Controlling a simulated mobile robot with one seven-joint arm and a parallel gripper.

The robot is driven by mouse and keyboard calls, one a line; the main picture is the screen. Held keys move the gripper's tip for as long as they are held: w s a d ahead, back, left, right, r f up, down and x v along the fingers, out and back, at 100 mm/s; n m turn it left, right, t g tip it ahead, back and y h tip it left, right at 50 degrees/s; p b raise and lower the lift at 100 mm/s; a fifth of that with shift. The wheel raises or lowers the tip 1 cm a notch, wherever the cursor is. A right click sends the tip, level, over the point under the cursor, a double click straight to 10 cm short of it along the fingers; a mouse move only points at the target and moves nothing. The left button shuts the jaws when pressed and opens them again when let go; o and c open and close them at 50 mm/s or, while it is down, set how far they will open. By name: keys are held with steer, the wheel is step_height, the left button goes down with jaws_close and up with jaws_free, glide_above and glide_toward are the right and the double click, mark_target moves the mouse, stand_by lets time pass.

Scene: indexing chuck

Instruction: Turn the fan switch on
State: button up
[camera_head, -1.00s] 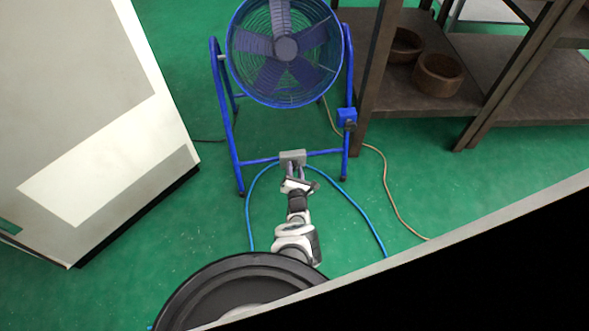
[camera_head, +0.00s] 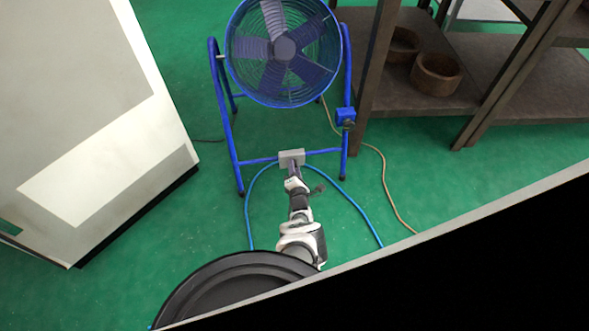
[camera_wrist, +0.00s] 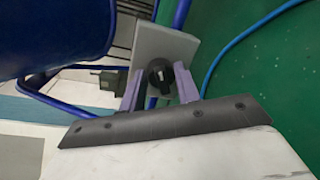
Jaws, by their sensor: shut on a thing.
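The blue fan (camera_head: 284,47) stands on a blue tubular frame (camera_head: 227,125) in the head view. A grey switch box (camera_head: 291,158) is on its low crossbar; it also shows in the wrist view (camera_wrist: 172,45). The switch, a round black knob (camera_wrist: 160,74), is on the face of the box between my purple fingers. My gripper (camera_wrist: 158,86) is shut on this knob. In the head view my gripper (camera_head: 293,172) reaches the box from the front, and the knob is hidden there. I cannot read the knob's setting.
A blue hose (camera_head: 347,203) loops on the green floor around my arm. A tan cable (camera_head: 388,190) runs to the right. A large white cabinet (camera_head: 90,110) stands left and a brown shelf with wooden bowls (camera_head: 437,74) stands right.

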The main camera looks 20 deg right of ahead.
steer(key=o, duration=1)
steer(key=shift+c, duration=0.2)
